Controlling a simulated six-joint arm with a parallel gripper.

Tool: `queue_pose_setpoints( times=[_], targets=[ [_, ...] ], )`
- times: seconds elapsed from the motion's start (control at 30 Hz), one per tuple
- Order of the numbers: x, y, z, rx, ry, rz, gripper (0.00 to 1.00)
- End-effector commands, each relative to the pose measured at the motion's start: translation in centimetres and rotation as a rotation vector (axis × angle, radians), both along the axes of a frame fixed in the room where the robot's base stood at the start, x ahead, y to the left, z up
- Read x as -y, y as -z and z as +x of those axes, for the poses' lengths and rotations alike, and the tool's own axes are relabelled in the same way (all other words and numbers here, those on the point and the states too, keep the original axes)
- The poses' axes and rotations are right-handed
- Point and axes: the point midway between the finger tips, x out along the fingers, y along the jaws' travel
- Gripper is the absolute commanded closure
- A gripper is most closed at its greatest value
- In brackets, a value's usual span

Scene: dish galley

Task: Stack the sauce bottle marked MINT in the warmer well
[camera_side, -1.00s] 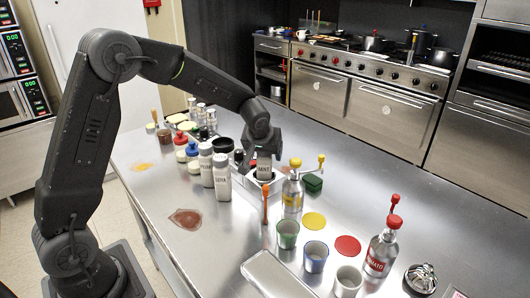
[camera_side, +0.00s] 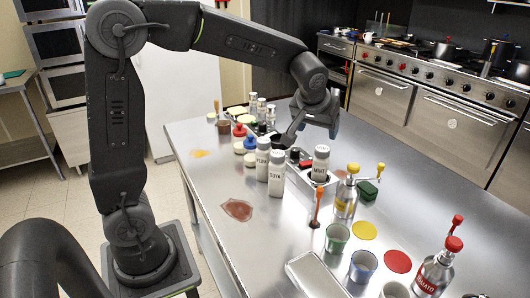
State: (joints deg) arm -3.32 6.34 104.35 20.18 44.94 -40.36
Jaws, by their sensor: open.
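The sauce bottle marked MINT (camera_side: 321,160), grey with a pale cap, stands upright in an opening of the metal warmer well (camera_side: 331,184). Its lower part is hidden inside the well. My gripper (camera_side: 313,122) is open and empty. It is above and behind the bottle in the picture, apart from it. Two similar grey bottles, one behind (camera_side: 262,160) and one in front (camera_side: 277,172), stand on the counter left of the well; their labels are too small to read surely.
A yellow-topped bottle (camera_side: 346,198), an orange-handled tool (camera_side: 317,205) and a green block (camera_side: 368,190) are close to the well. Cups, including a green one (camera_side: 337,238), a tray (camera_side: 317,274) and a red-capped tomato bottle (camera_side: 436,270) are at the front.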

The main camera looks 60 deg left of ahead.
Motion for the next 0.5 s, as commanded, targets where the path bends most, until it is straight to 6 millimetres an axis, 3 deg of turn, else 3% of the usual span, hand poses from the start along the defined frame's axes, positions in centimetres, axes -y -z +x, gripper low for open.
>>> queue_pose_setpoints(
  times=[0.2,0.4,0.5],
  targets=[
    [2.6,-2.9,-8.3,-0.014,0.17,-0.007,0.26],
    [5.1,-3.0,-17.0,-0.025,0.375,-0.012,0.26],
    [6.0,-2.3,-20.2,-0.024,0.46,-0.013,0.26]
  ],
)
